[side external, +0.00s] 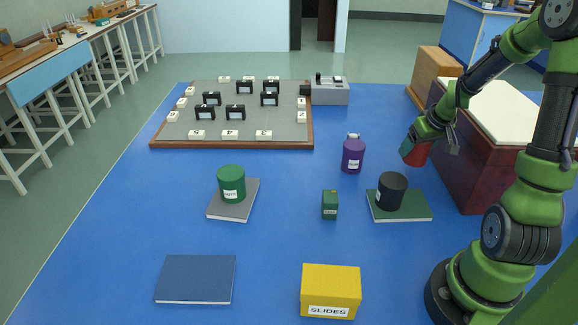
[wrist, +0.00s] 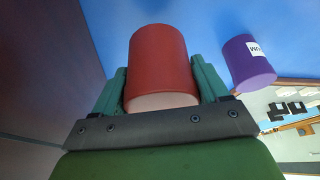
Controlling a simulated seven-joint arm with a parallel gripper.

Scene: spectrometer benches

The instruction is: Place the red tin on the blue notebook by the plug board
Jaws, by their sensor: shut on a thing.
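The red tin (side external: 418,156) is held between the fingers of my gripper (side external: 414,149), up in the air at the right, beside a dark red cabinet. In the wrist view the red tin (wrist: 160,62) fills the space between the two green fingers of my gripper (wrist: 160,82). The blue notebook (side external: 195,279) lies flat and bare at the front left of the blue table. The plug board (side external: 222,89), a grey panel in a brown frame with black plugs and white labels, lies at the back, well apart from the blue notebook.
A purple container (side external: 353,155) stands left of my gripper. A black tin (side external: 391,191) stands on a green notebook (side external: 414,212), a green tin (side external: 231,184) on a grey one (side external: 226,213). The dark red cabinet (side external: 485,160) is close.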

